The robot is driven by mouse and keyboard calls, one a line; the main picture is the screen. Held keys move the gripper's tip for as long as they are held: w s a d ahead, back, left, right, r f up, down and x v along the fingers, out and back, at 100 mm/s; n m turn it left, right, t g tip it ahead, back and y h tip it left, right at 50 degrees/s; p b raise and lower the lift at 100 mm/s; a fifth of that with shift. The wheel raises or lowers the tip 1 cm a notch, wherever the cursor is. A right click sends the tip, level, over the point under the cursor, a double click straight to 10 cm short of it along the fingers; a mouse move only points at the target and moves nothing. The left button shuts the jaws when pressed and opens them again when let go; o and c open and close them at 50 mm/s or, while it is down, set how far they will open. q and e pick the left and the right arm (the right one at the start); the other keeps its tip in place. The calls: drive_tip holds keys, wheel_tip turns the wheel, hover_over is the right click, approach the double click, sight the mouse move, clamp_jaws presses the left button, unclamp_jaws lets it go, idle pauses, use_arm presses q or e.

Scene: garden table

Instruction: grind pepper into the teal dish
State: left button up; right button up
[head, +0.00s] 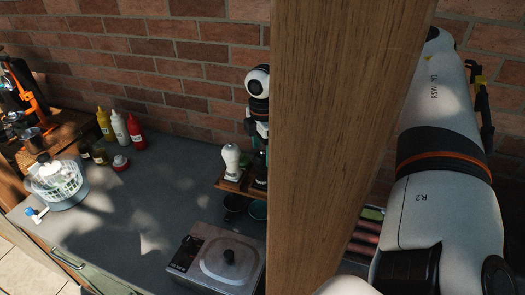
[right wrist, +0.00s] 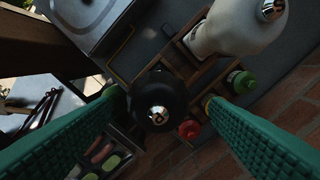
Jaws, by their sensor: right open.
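A dark pepper mill (right wrist: 157,114) with a silver knob stands in the wooden rack in the right wrist view. My right gripper (right wrist: 162,98) is open, its green fingers on either side of the mill from above; I cannot tell whether they touch it. A white mill (head: 231,160) stands beside it in the rack and also shows in the right wrist view (right wrist: 235,25). The teal dish (head: 258,210) is on the table below the rack, partly hidden by the wooden post. The post hides most of my right wrist and gripper in the head view. My left gripper is not in view.
The wooden post (head: 335,130) blocks the middle of the head view. A dark dish (head: 235,204) sits left of the teal one. A lidded steel appliance (head: 217,262) stands in front. Sauce bottles (head: 119,127) and a salad spinner (head: 57,182) stand left. The table's middle is clear.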

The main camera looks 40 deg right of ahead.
drive_tip(key=shift+a+f, duration=0.1)
drive_tip(key=shift+f, duration=1.15)
drive_tip(key=c, duration=1)
drive_tip(key=shift+o, duration=0.2)
drive_tip(key=shift+m+b, duration=0.45)
drive_tip(key=shift+m, duration=0.25)
drive_tip(key=shift+m+b, duration=0.35)
drive_tip(key=shift+m, duration=0.15)
drive_tip(key=o, duration=1)
drive_tip(key=shift+c, duration=0.2)
